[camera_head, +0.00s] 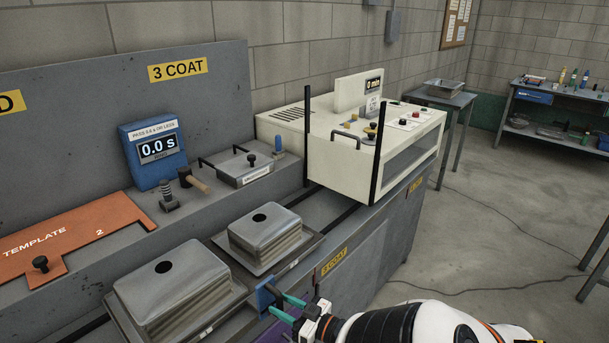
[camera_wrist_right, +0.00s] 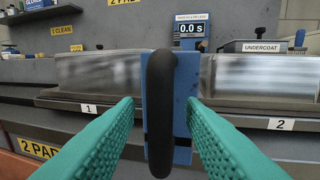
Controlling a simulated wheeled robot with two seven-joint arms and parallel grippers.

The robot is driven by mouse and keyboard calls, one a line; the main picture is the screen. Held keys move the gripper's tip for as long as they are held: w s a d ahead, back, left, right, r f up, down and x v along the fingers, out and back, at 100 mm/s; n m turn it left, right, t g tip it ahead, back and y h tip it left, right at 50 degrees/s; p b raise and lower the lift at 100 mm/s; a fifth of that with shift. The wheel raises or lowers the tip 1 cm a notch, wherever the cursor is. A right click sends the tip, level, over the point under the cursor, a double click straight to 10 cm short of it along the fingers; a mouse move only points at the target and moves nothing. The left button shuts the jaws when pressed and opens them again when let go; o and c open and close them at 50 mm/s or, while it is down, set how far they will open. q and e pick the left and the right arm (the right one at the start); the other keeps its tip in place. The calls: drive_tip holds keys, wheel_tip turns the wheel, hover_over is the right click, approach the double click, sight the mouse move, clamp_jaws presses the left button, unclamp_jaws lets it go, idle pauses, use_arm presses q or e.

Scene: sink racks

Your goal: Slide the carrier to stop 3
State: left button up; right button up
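The carrier (camera_head: 303,254) is a dark metal frame on the bench rails, bearing two upturned steel sinks, the nearer one (camera_head: 168,278) and the farther one (camera_head: 265,222). A blue plate (camera_head: 264,297) sits on its front side, between the sinks in the right wrist view. A black upright bar handle (camera_wrist_right: 160,115) stands out from this plate. My right gripper (camera_head: 284,303) is open, its teal fingers on either side of the handle, with gaps showing in the right wrist view. Yellow "3 COAT" labels mark the back panel (camera_head: 178,69) and bench front (camera_head: 333,262). My left gripper is not in view.
A cream machine (camera_head: 340,150) with two black posts stands over the rails farther along. A blue timer (camera_head: 154,152) reads 0.0 s. An orange template plate (camera_head: 75,235) lies on the ledge at left. Open floor lies right of the bench.

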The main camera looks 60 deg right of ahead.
drive_tip(key=s+b, duration=0.1)
drive_tip(key=s, duration=0.9)
drive_tip(key=shift+s+a+b, duration=0.3)
drive_tip(key=shift+a+b, duration=0.05)
drive_tip(key=shift+a, duration=0.05)
drive_tip(key=s+a+f+g, duration=0.2)
drive_tip(key=f+g, duration=0.1)
drive_tip(key=f, duration=0.6)
drive_tip(key=s+a+f+g, duration=0.2)
drive_tip(key=f, duration=0.6)
drive_tip(key=s+a+f+g, duration=0.2)
drive_tip(key=f+g, duration=0.1)
drive_tip(key=f, duration=0.6)
drive_tip(key=s+a+f+n+g, duration=0.1)
drive_tip(key=s+a+f+g, duration=0.3)
drive_tip(key=a+f, duration=0.4)
drive_tip(key=s+a+f+n+g+y, duration=0.1)
drive_tip(key=s+a+f+n+g, duration=0.1)
drive_tip(key=s+a+f+g, duration=0.3)
drive_tip(key=a+f, duration=0.3)
drive_tip(key=a, duration=0.2)
drive_tip(key=shift+a+f+n+y, duration=0.3)
drive_tip(key=shift+a+f, duration=0.05)
drive_tip(key=shift+a, duration=0.05)
